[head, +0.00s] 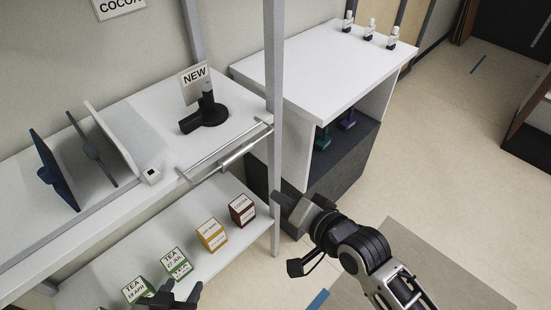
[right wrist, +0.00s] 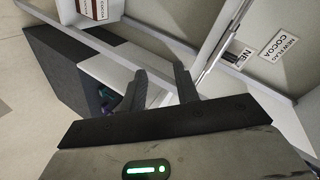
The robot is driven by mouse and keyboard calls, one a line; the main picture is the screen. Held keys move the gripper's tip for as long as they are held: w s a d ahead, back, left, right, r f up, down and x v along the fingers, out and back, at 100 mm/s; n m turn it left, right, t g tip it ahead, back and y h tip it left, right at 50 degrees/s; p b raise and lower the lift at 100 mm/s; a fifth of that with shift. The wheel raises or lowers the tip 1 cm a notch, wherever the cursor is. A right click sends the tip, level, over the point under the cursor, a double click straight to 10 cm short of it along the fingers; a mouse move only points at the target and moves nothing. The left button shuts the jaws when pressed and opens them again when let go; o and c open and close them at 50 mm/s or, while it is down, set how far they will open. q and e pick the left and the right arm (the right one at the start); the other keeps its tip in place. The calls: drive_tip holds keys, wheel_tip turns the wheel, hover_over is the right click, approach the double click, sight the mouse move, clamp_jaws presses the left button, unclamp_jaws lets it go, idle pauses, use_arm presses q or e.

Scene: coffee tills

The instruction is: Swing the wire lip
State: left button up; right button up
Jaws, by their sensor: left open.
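The wire lip (head: 222,148) is a thin grey wire frame at the front edge of the white upper shelf (head: 150,125), beside the upright post. It looks to stick out from the edge; its exact tilt is hard to tell. A pale rod that looks like part of it (right wrist: 222,48) shows in the right wrist view, to the right of the fingers. My right gripper (head: 284,207) is in front of the post, below and right of the lip, apart from it. Its fingers (right wrist: 163,72) are spread and empty. My left gripper (head: 178,294) is open at the bottom edge, by the lower shelf.
Tea and cocoa boxes (head: 210,234) stand on the lower shelf. A black stand with a NEW sign (head: 195,82) is on the upper shelf, with upright dividers (head: 110,140) to its left. The post (head: 275,110) rises beside a white counter (head: 320,75). Floor is open at right.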

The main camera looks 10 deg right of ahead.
sight(239, 156)
drive_tip(key=w+a+r+m+y, duration=0.2)
drive_tip(key=w+a+r+m, duration=0.15)
drive_tip(key=r, duration=0.45)
drive_tip(key=w+a+f+m, duration=0.1)
drive_tip(key=w+a+f, duration=0.2)
drive_tip(key=w+a, duration=0.1)
drive_tip(key=shift+w+a, duration=0.2)
drive_tip(key=shift+w, duration=0.6)
drive_tip(key=shift+w+a+r, duration=0.1)
drive_tip(key=shift+r, duration=0.05)
clamp_jaws()
